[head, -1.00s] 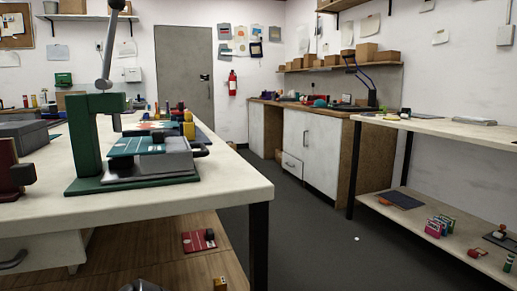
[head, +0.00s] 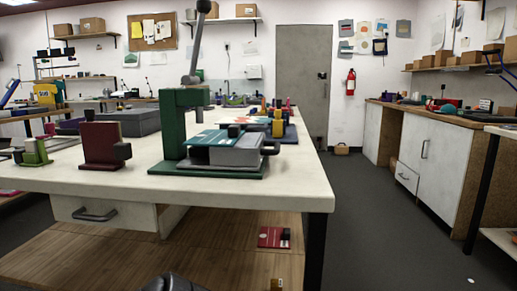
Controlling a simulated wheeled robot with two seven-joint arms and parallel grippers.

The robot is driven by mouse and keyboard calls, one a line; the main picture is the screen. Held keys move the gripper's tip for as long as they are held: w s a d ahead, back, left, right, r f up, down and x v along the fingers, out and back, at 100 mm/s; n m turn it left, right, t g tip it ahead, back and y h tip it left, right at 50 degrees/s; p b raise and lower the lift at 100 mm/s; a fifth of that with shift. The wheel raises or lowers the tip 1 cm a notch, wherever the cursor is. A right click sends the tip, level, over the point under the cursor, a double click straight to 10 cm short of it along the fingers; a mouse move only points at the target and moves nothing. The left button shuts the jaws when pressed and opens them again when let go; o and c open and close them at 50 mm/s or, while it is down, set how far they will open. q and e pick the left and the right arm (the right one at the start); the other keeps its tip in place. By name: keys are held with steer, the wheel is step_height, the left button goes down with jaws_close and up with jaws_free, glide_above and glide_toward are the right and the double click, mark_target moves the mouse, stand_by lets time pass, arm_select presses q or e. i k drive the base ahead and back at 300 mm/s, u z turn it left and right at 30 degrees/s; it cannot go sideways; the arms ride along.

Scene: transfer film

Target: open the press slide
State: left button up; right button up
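A green press (head: 174,122) stands on the white table. Its grey lever (head: 197,45) with a black knob points up. At its foot, on a green base (head: 205,170), sits a grey slide block (head: 238,155) with a dark handle (head: 271,147) at its right end. A teal sheet (head: 205,139) with white marks lies on top, beside the column. I cannot tell how far the slide is out. Neither of my grippers shows in the head view.
A maroon block tool (head: 98,145) and a small green tool (head: 35,152) stand left of the press. Several colourful items (head: 277,122) stand behind it. The table's front right corner is clear. A red item (head: 274,237) lies on the wooden shelf below. Open floor lies to the right.

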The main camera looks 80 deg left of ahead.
mark_target(247, 154)
steer(key=u, duration=2.3)
